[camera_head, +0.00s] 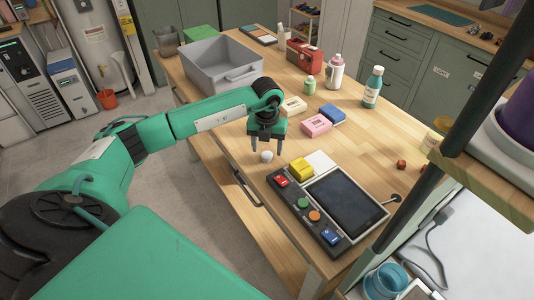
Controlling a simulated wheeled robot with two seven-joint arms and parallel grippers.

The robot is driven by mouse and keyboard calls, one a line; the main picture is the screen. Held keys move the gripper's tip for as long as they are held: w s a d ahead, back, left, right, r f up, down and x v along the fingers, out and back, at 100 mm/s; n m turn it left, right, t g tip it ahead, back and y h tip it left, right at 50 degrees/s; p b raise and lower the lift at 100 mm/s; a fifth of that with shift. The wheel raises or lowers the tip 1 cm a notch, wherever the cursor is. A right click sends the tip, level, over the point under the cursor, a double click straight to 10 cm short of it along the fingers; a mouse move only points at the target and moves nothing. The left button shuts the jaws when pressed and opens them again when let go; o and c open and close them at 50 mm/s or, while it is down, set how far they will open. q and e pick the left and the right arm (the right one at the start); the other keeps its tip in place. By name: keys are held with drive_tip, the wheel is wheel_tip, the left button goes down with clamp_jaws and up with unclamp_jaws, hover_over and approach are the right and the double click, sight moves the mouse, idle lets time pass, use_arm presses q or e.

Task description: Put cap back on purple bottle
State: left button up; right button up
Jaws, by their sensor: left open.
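My left gripper (267,146) is open and points down near the table's left edge. A small round white thing (267,156), perhaps the cap, lies on the wooden table just below and between its fingertips. I cannot tell whether the fingers touch it. A large purple thing (521,115), perhaps the purple bottle, stands on a light base at the far right. The picture's edge cuts it off, and its top is hidden. My right gripper is not in view.
A control panel with a dark screen (345,200) sits right of the gripper. Pink (316,125), blue and cream boxes lie behind it. A grey bin (222,66), red box (304,55) and several bottles stand farther back. A dark post (425,180) crosses the right side.

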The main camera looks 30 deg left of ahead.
sight(267, 155)
use_arm(q)
drive_tip(key=shift+f, duration=1.35)
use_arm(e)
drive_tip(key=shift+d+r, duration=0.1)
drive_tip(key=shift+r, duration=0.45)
use_arm(q)
drive_tip(key=shift+c, duration=0.2)
drive_tip(key=c, duration=1)
drive_tip(key=shift+r, duration=0.15)
